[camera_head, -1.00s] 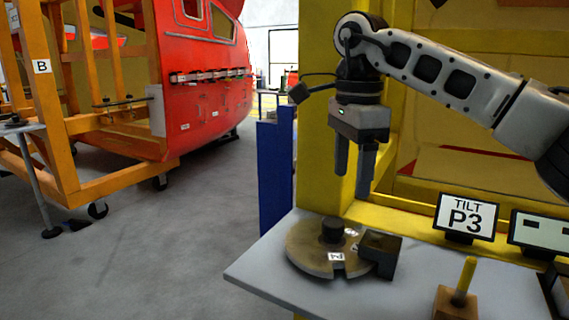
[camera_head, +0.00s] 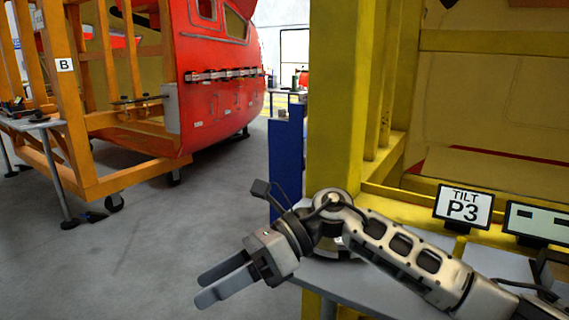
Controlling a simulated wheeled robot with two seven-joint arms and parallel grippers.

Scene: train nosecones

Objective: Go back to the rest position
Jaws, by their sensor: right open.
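My right gripper (camera_head: 224,282) is low in the middle of the head view, pointing left and slightly down. Its two fingers are apart and nothing is between them. It hangs out over the grey floor, left of the grey shelf (camera_head: 345,275). My right arm comes in from the lower right and crosses in front of the shelf. It covers most of the round disc on the shelf and whatever stands beside it. My left gripper is not in view.
A red nosecone (camera_head: 215,105) and orange frame "B" (camera_head: 68,120) stand further left. The floor (camera_head: 150,240) between is clear.

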